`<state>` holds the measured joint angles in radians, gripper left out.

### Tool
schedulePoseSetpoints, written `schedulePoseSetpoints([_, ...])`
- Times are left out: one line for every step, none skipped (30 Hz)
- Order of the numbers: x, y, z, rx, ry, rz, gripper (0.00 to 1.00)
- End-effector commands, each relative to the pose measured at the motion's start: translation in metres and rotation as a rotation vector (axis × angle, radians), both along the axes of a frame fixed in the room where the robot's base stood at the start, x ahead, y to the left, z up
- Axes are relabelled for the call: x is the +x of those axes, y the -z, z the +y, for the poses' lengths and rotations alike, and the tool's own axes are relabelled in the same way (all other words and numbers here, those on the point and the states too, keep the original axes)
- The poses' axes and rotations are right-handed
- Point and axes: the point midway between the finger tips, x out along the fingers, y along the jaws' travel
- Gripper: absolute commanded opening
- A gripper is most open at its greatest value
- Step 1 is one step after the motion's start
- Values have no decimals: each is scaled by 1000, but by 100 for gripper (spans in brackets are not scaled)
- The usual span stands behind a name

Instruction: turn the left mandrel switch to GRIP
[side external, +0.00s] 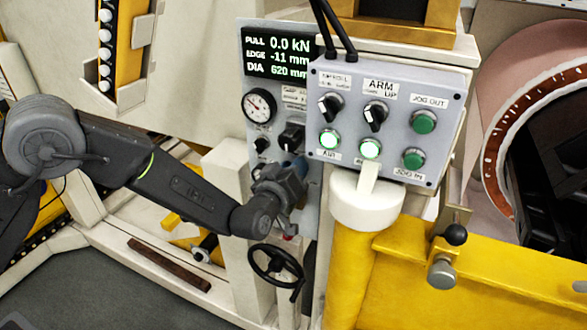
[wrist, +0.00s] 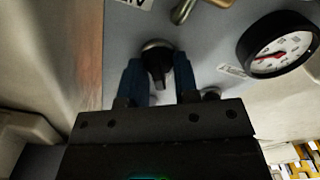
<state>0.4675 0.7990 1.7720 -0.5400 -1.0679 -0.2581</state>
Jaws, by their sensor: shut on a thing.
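The grey panel (side external: 278,95) with the PULL, EDGE and DIA display stands behind my gripper (side external: 297,165). In the wrist view, my gripper's two blue fingers (wrist: 160,80) are shut on a black switch knob (wrist: 157,62) with a silver collar, one finger on each side. The pointer stands roughly along the fingers' direction. No label beside this knob is legible, so I cannot tell its marked position or confirm it is the left mandrel switch. In the side view, my gripper hides the knob it holds.
A dial gauge (side external: 259,106) and a black switch (side external: 291,137) are on the same panel. A control box (side external: 385,125) with switches and green buttons stands close on the right. A black handwheel (side external: 276,265) is just below my gripper. A yellow post (side external: 348,265) stands right.

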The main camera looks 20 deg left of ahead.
Motion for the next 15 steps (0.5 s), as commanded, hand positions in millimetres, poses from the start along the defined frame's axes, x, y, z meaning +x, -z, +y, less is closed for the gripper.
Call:
schedulePoseSetpoints([0, -1, 0, -2, 0, -2, 5])
schedulePoseSetpoints([0, -1, 0, -2, 0, -2, 5])
schedulePoseSetpoints([0, -1, 0, -2, 0, -2, 5])
schedulePoseSetpoints([0, -1, 0, -1, 0, -1, 5])
schedulePoseSetpoints([0, -1, 0, -1, 0, -1, 5])
schedulePoseSetpoints([0, -1, 0, -1, 0, -1, 5])
schedulePoseSetpoints([0, -1, 0, -1, 0, -1, 5])
schedulePoseSetpoints([0, -1, 0, -1, 0, -1, 5])
schedulePoseSetpoints([0, -1, 0, -1, 0, -1, 32])
schedulePoseSetpoints([0, -1, 0, -1, 0, -1, 35])
schedulePoseSetpoints([0, -1, 0, 0, 0, -1, 35])
schedulePoseSetpoints([0, 0, 0, 0, 0, -1, 35])
schedulePoseSetpoints([0, 0, 0, 0, -1, -1, 35])
schedulePoseSetpoints([0, 0, 0, 0, -1, -1, 35])
schedulePoseSetpoints([0, 0, 0, 0, 0, 0, 35])
